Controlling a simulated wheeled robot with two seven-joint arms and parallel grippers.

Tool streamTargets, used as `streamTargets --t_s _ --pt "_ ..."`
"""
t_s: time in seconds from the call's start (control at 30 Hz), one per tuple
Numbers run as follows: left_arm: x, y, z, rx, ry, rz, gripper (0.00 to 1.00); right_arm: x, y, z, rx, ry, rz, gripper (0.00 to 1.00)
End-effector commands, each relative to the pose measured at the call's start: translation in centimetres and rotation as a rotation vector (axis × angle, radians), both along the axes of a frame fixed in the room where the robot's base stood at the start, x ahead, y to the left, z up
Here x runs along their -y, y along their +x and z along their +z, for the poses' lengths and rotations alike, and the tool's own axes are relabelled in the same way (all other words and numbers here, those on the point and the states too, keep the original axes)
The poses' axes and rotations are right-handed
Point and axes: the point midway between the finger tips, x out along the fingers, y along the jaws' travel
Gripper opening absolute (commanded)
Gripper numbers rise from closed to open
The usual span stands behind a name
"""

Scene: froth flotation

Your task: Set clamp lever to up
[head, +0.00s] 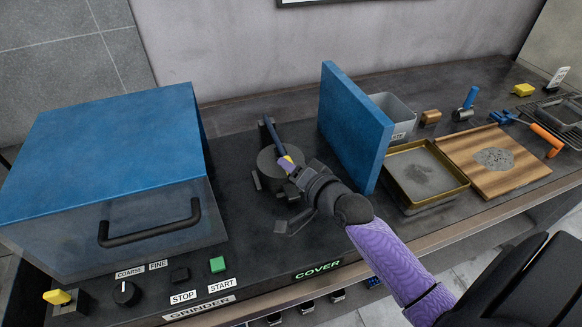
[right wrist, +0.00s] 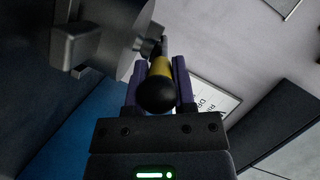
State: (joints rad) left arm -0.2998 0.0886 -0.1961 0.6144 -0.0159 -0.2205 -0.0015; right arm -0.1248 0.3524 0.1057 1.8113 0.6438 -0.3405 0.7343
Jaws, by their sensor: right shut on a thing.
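The clamp lever shows in the right wrist view as a yellow shaft (right wrist: 161,68) with a black ball knob (right wrist: 157,96). My right gripper (right wrist: 160,75) has its two purple fingers closed on either side of the shaft, just beyond the knob. In the head view my right gripper (head: 289,163) reaches in from the lower right to the dark round grinding unit (head: 268,172). A small bit of yellow shows at its fingertips, and my gripper hides most of the lever there. A dark blue bar (head: 273,137) rises beside it. My left gripper is not in view.
A large blue-topped cover box (head: 110,140) with a black handle stands left. An upright blue panel (head: 350,125) stands close right of my gripper. A grey bin (head: 395,108), brass-coloured tray (head: 425,205) and wooden board (head: 525,180) lie further right. Buttons and a knob (head: 126,292) line the front.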

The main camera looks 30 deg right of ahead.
Motion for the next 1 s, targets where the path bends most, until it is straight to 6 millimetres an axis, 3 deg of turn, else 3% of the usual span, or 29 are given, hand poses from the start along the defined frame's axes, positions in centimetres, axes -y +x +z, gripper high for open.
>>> streamTargets --t_s 0.43,1.0 --pt "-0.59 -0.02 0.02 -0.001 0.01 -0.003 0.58 0.0 -0.02 -0.03 -0.001 -0.001 0.001 0.0" --pt "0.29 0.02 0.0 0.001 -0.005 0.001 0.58 0.0 -0.02 -0.05 -0.001 0.0 0.0 0.0"
